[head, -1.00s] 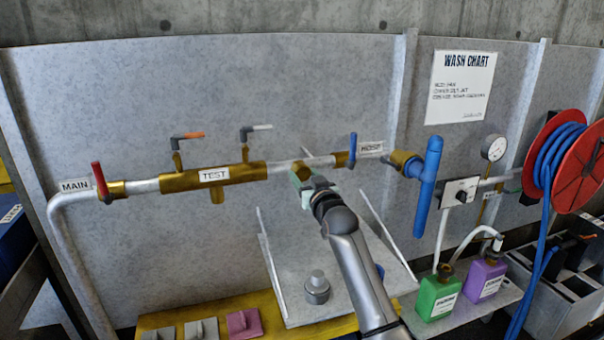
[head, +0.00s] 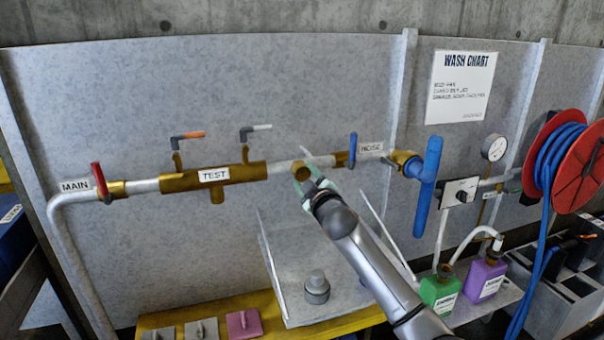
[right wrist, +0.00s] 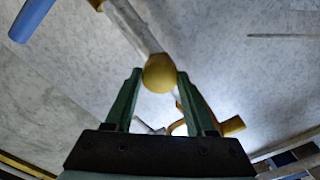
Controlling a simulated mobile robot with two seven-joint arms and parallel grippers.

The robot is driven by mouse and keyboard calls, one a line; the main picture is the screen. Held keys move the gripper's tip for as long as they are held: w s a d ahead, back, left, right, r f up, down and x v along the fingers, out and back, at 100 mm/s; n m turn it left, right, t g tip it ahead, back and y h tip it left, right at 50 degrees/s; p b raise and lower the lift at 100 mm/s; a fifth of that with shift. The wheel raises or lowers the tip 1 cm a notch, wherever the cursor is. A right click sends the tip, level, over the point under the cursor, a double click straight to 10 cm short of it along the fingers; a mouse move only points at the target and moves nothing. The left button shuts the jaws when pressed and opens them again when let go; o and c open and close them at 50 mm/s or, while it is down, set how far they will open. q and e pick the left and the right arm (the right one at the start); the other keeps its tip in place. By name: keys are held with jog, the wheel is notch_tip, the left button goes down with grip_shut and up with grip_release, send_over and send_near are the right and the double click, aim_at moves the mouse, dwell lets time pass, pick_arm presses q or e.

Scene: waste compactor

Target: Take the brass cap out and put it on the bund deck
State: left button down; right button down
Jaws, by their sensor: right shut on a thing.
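The brass cap (head: 301,172) is in front of the grey pipe, right of the TEST label. My right gripper (head: 309,184) reaches up to it from the lower right. In the right wrist view the round brass cap (right wrist: 160,74) sits between the two green fingertips of my right gripper (right wrist: 159,82), which are shut on it. The pipe runs behind it, and I cannot tell whether cap and pipe still touch. A grey deck (head: 345,300) with raised sides lies below, probably the bund deck; no label shows on it. My left gripper is not in view.
A grey knobbed fitting (head: 317,288) stands on the deck. A yellow ledge (head: 290,327) in front carries grey and pink pads. A blue-handled valve (head: 352,150) and a blue upright cylinder (head: 428,188) are right of my gripper. Green and purple bottles stand lower right.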

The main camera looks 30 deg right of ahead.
jog(key=shift+n, duration=0.3)
jog(key=n, duration=0.5)
jog(key=n, duration=0.3)
jog(key=shift+d+r, duration=0.1)
jog(key=shift+r, duration=0.05)
jog(key=shift+n, duration=1.2)
jog(key=shift+c, duration=0.8)
grip_release()
